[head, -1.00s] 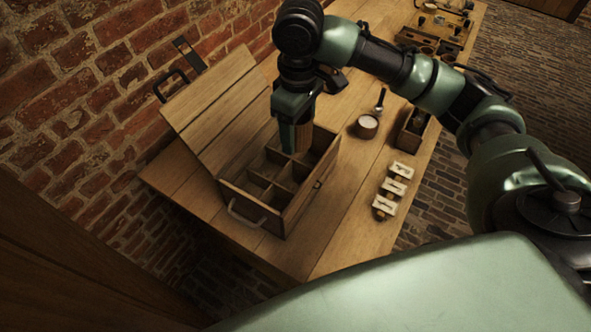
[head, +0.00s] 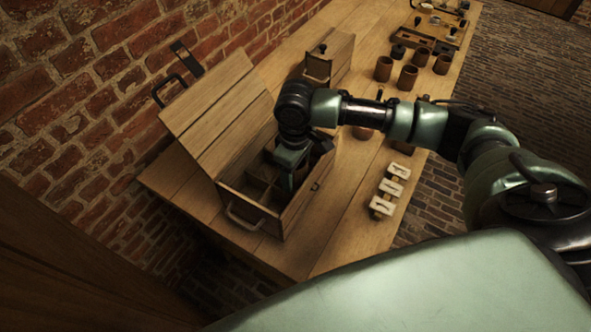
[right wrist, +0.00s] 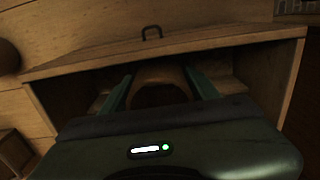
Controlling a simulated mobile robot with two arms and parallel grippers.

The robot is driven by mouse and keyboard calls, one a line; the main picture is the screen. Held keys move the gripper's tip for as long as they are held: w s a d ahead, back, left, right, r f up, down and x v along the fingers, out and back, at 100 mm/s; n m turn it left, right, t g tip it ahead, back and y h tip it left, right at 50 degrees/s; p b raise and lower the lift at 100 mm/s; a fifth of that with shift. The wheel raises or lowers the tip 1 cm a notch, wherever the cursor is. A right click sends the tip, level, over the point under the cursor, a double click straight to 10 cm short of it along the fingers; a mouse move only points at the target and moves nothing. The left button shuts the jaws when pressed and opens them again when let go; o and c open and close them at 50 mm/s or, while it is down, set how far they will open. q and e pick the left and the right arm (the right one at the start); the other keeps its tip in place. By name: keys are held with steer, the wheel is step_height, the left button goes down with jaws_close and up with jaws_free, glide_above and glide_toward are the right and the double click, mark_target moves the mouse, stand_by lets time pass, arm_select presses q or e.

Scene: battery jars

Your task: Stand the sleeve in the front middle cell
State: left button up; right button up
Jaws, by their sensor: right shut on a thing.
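The wooden crate (head: 302,204) stands on the bench with its lid (head: 215,105) open and its inside split into cells by dividers. My right gripper (head: 288,182) points down and reaches inside the crate. In the right wrist view the gripper (right wrist: 160,92) is shut on the brown sleeve (right wrist: 159,74), which sits upright between the two green fingers. The sleeve is inside the crate walls. Its lower end is hidden, so I cannot tell whether it touches the cell floor or which cell it is over. My left gripper is not in view.
Several white number tags (head: 390,187) lie right of the crate. A smaller wooden box (head: 342,55) stands behind my arm. Several brown cups (head: 408,78) stand at the back right. A brick wall (head: 110,75) borders the bench on the left.

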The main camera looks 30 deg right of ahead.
steer(key=shift+f, duration=0.3)
steer(key=shift+s+f, duration=0.25)
steer(key=shift+f, duration=0.05)
steer(key=o, duration=1.1)
steer(key=shift+c, duration=0.2)
steer(key=shift+o, duration=1.2)
steer(key=shift+s+f, duration=0.1)
steer(key=shift+f, duration=0.1)
steer(key=shift+r, duration=0.3)
step_height(320, 180, up, 13)
steer(key=b, duration=0.1)
steer(key=shift+w+b, duration=0.3)
steer(key=shift+w, duration=0.05)
